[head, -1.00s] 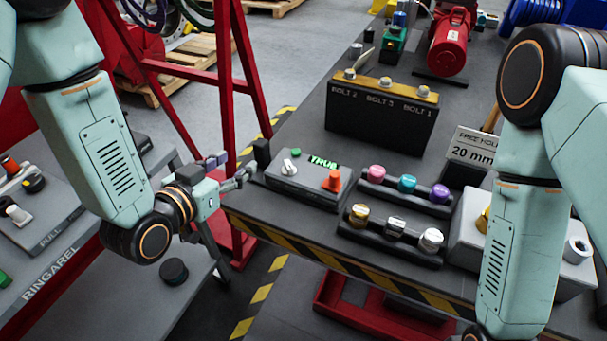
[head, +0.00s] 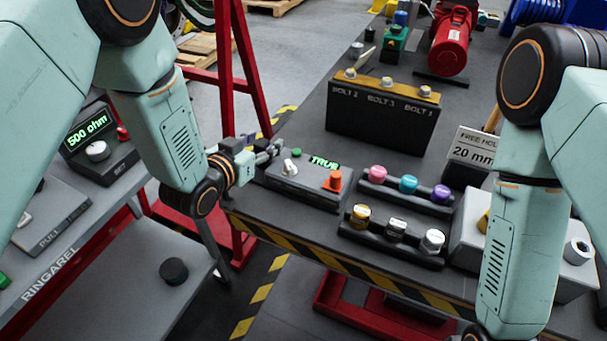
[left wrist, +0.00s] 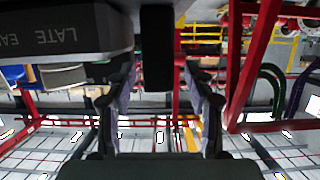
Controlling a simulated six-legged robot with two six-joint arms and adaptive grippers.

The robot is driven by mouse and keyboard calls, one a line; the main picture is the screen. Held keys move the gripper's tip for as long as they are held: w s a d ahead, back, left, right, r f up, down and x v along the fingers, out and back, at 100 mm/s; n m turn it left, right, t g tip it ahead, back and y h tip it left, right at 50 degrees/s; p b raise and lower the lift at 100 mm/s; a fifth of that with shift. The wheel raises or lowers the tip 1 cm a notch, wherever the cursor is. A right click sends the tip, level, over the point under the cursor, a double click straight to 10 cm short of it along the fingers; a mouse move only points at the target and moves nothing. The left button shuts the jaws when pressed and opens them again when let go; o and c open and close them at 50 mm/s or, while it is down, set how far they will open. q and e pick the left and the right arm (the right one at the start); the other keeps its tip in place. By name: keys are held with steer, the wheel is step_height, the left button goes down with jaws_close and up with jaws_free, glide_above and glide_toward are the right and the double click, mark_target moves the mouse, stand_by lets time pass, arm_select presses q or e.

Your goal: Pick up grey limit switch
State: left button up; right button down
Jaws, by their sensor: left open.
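My left gripper (head: 268,151) is at the left end of the grey box with the green display, on the near left edge of the dark bench. It also shows in the left wrist view (left wrist: 158,82), with its two fingers apart. A dark upright block (left wrist: 157,40), which looks like the limit switch, stands between the fingertip lines, with a gap on each side. In the head view the gripper mostly hides this block. My right gripper is out of view; only its arm shows at the right.
The grey box (head: 308,184) with a white knob and orange button sits close beside the left gripper. A red frame (head: 238,80) rises behind the left arm. A side table (head: 100,255) is at left.

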arm_select(q)
steer(key=shift+s+r, duration=0.15)
steer(key=shift+c, duration=1.3)
steer(key=c, duration=0.5)
jaws_close()
